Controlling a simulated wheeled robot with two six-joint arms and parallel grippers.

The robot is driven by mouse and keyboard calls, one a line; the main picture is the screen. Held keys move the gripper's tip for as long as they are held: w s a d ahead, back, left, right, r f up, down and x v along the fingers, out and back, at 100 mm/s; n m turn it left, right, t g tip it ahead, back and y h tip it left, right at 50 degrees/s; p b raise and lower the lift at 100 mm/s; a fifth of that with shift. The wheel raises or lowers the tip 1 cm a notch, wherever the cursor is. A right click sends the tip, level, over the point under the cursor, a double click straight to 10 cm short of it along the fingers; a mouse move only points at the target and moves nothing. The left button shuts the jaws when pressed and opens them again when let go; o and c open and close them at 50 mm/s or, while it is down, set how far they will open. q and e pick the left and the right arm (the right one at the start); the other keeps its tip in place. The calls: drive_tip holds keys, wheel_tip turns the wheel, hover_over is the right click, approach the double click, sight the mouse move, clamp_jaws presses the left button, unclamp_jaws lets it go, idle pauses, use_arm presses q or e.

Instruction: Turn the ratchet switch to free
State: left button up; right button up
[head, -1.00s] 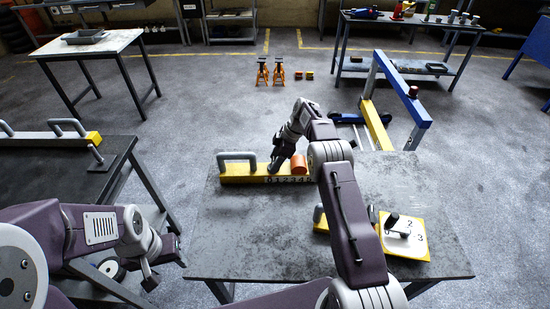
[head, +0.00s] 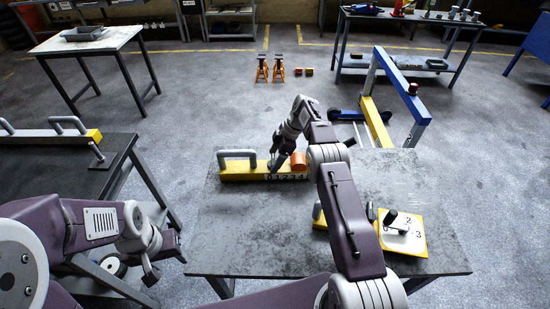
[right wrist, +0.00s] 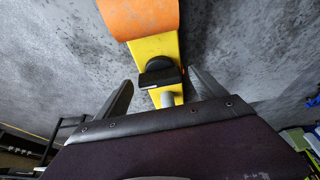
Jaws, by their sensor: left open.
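A yellow bar (head: 232,172) with a grey handle (head: 238,155) and a row of numbers lies on the near table. An orange cylinder (head: 298,161) sits at its right part. In the right wrist view, a black knob (right wrist: 160,74) stands on the yellow bar (right wrist: 155,46) beside the orange cylinder (right wrist: 140,15). I cannot tell for sure that this knob is the ratchet switch. My right gripper (right wrist: 161,77) is open, with one finger on each side of the knob; contact is not clear. My left gripper (head: 151,272) is open and empty at lower left, away from the bar.
A yellow-edged plate (head: 416,246) with numbers and a black-tipped lever (head: 398,222) lies at the right of the near table (head: 250,230). My right arm crosses the table and hides its middle. A blue and yellow frame (head: 400,85) stands behind. A dark table (head: 60,160) is at left.

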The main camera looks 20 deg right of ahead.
drive_tip(key=shift+r, duration=0.1)
drive_tip(key=v, duration=0.5)
drive_tip(key=shift+d+r+p, duration=0.1)
drive_tip(key=shift+p, duration=0.2)
drive_tip(key=p+v, duration=0.2)
drive_tip(key=v, duration=0.1)
drive_tip(key=shift+d+r, duration=0.15)
drive_tip(key=shift+r, duration=0.15)
